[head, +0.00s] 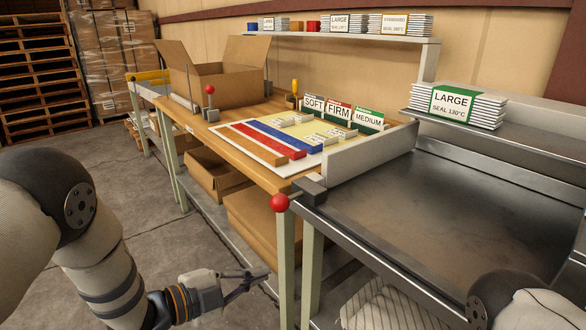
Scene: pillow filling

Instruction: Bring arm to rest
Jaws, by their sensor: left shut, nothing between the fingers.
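My left arm comes in from the lower left, and its gripper (246,283) is shut and empty. It hangs low in front of the benches, below the level of the worktops, left of a pale table leg. My right arm shows only as a joint and link at the bottom right edge. Its gripper is out of view.
A wooden bench behind holds an open carton (215,85), coloured strips (265,139) and label cards (340,112). The floor (120,160) at left is clear.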

